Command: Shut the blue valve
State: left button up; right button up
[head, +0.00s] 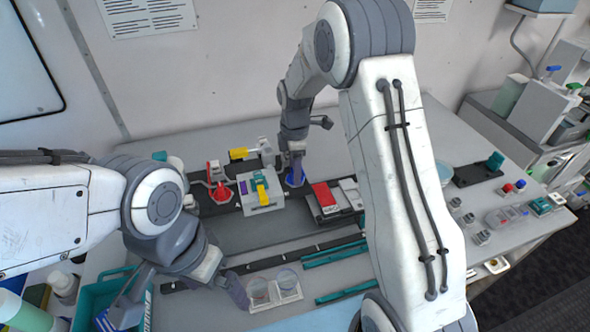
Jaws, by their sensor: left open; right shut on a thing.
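The blue valve (290,181) stands at the back of the table, right of a grey box with a yellow handle (260,188). My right gripper (296,172) reaches down from above and is shut on the blue valve. The gripper hides most of the valve, so the angle of its handle cannot be read. A red valve (221,192) stands further left, beyond the grey box. My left gripper (240,292) is open and low over the front of the table, just left of two clear cups, apart from the valves.
The two clear cups (287,281) stand on white holders near my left gripper. A teal crate (90,304) is at the front left. A red block (325,196) lies right of the blue valve. Small fittings (506,189) fill the right side.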

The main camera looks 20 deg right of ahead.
jog(key=shift+w+r+n, duration=0.15)
jog(key=shift+n, duration=0.55)
jog(key=o, duration=1.1)
notch_tip(320, 180, up, 10)
jog(key=b, duration=0.3)
jog(key=shift+r, duration=0.2)
